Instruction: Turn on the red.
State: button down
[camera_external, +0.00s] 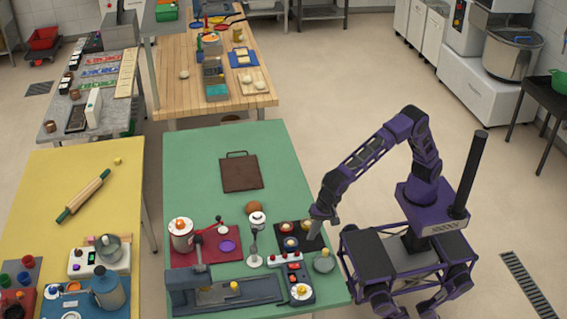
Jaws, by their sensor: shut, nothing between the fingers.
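On the green table (185,150), a small white and red panel (292,272) near the front edge carries several red knobs or buttons (284,254) along its back. A round dial with a pale yellow centre (301,292) sits at its front. I cannot tell whether anything on it is lit. A red mat (222,257) with a white and red pot (182,235) lies to its left. My gripper (317,238) points down over the table's right edge, beside a dark tray, behind and right of the panel. It is shut and empty; its fingertips are small and hard to make out.
The dark tray (282,229) holds small coloured round items. A lamp-like stand (256,240), a grey round item (324,263) and a grey bench device (225,297) crowd the front. The table's back half is clear except for a brown board (241,174).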

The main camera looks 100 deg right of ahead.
aim_at(291, 265)
jog(key=shift+w+d+r+t, duration=0.2)
jog(key=shift+w+t, duration=0.2)
jog(key=shift+w, duration=0.2)
jog(key=b+x, duration=0.1)
jog(key=x, duration=1.3)
jog(key=shift+b, duration=0.4)
